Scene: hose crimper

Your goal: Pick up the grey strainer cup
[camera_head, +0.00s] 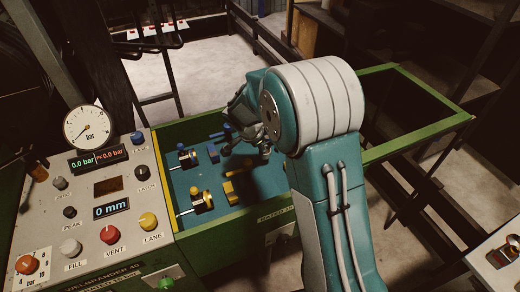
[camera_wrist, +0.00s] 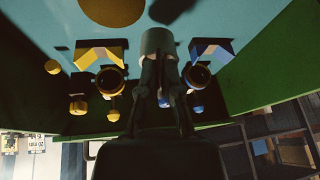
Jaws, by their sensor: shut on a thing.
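The grey strainer cup (camera_wrist: 158,41) shows in the wrist view as a pale grey cylinder between the fingertips of my gripper (camera_wrist: 160,72). My gripper is shut on it. The cup is over the blue-green floor of the tray, between a yellow fitting and a blue fitting. I cannot tell whether it touches the floor. In the camera_head view my gripper (camera_head: 252,148) is low over the tray (camera_head: 262,188), partly covered by my arm. I cannot make out the cup there.
Yellow (camera_head: 202,200) and blue (camera_head: 187,157) clamp fittings stand in the tray left of my gripper. A control panel (camera_head: 103,228) with a gauge (camera_head: 89,128) and several knobs is further left. A green frame (camera_head: 415,138) runs along the right.

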